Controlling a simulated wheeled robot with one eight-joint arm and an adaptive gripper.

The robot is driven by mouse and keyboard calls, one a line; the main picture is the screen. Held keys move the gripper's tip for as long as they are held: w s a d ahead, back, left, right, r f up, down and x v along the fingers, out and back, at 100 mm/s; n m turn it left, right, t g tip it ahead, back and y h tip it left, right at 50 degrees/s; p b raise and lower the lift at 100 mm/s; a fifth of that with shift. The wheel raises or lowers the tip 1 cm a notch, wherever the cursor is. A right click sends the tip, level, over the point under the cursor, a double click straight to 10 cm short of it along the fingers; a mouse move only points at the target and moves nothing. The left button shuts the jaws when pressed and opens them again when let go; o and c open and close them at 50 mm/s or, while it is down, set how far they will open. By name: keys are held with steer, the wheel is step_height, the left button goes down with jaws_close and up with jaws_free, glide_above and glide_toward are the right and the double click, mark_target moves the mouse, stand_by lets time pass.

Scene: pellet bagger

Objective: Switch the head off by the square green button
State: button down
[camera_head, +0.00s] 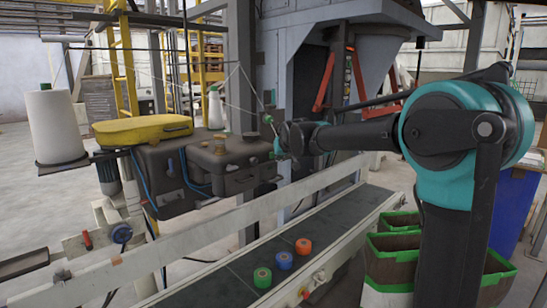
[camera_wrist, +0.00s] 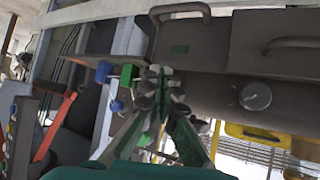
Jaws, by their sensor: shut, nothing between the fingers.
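The brown sewing head (camera_head: 222,165) hangs over the conveyor at the left of the head view; its dark housing (camera_wrist: 215,60) fills the upper right of the wrist view. A square green block (camera_wrist: 128,75), which looks like the button, sits just left of my fingertips in the wrist view, beside a blue block (camera_wrist: 103,72). My gripper (camera_wrist: 162,88) is shut and empty, close in front of the housing. In the head view my gripper (camera_head: 281,142) is at the head's right end. I cannot tell whether it touches anything.
A conveyor (camera_head: 235,270) runs below, with a green roll (camera_head: 262,277), a blue roll (camera_head: 284,260) and an orange roll (camera_head: 303,246) on it. A white thread cone (camera_head: 53,125) and a yellow cover (camera_head: 143,131) are at the left. Green-rimmed bins (camera_head: 393,245) stand at the right.

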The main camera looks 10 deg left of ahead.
steer(key=shift+s+d, duration=0.1)
steer(key=shift+s+d, duration=0.9)
steer(key=shift+d, duration=0.25)
steer(key=shift+s+d, duration=0.9)
steer(key=shift+d, duration=0.25)
